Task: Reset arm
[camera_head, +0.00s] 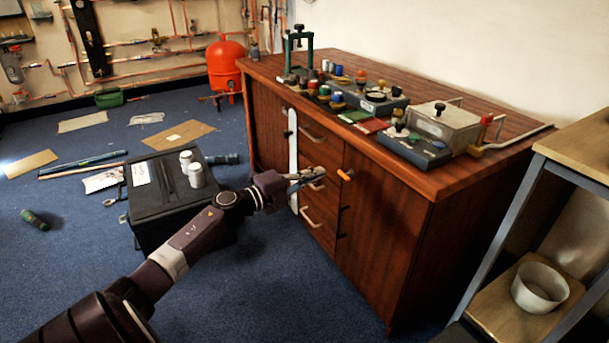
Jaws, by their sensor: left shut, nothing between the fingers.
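My left arm comes in from the lower left and reaches toward the front of a wooden cabinet (385,230). My left gripper (318,174) is at the end of it, shut and empty, in front of the cabinet's drawers. An orange piece (345,175) shows at the cabinet front just right of the fingertips; I cannot tell whether they touch. My right gripper is not in view.
The cabinet top holds several small parts, a green frame (299,45) and a grey box (443,125). A black case (150,207) with two white containers stands left of my arm. A shelf unit (590,145) stands at right. Blue floor (270,300) is clear in front.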

